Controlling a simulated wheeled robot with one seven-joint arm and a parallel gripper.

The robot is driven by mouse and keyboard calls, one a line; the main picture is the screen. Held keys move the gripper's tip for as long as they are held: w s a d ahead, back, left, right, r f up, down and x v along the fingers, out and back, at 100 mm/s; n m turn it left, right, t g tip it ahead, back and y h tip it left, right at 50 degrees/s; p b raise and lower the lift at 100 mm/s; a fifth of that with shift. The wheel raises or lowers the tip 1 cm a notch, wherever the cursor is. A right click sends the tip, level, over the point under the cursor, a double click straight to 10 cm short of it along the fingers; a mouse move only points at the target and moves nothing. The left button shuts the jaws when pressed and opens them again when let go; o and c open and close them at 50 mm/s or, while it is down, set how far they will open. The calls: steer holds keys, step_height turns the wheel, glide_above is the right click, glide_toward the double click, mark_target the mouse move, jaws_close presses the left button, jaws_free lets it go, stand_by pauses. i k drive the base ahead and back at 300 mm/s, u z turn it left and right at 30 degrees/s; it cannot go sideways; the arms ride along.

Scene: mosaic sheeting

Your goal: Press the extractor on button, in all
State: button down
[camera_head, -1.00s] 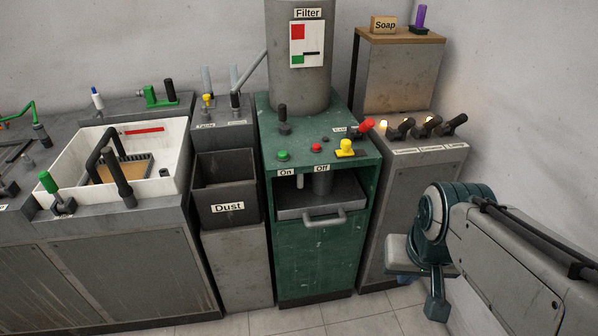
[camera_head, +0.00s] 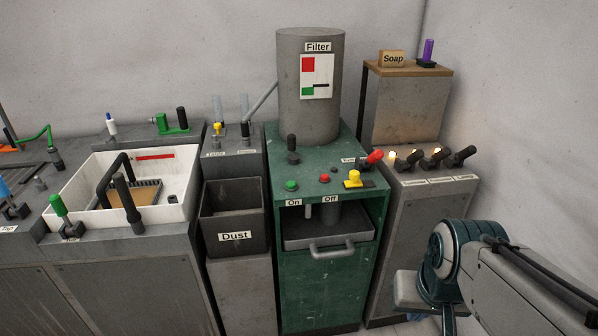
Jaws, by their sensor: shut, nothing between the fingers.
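The extractor is a green cabinet (camera_head: 330,295) with a grey cylinder labelled Filter (camera_head: 311,120) on its top. The green On button (camera_head: 291,185) sits at the front left of its top, above the On label (camera_head: 294,203). The red Off button (camera_head: 324,178) is to its right. My gripper (camera_head: 447,318) is low at the right, in front of the grey cabinet and well apart from the button. It is shut and holds nothing; its fingertips are partly cut off by the bottom edge.
A yellow knob (camera_head: 353,178), a red-tipped lever (camera_head: 374,158) and a black lever (camera_head: 292,150) stand near the buttons. A Dust bin (camera_head: 234,215) and a white basin (camera_head: 85,190) are to the left. Several black levers (camera_head: 438,156) top the right cabinet.

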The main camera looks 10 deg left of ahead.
mark_target(290, 184)
steer(key=u, duration=0.6)
steer(key=k, duration=0.65)
steer(key=u, duration=1.05)
steer(key=i, duration=1)
steer(key=z, duration=0.5)
steer(key=i, duration=0.8)
steer(key=z, duration=0.7)
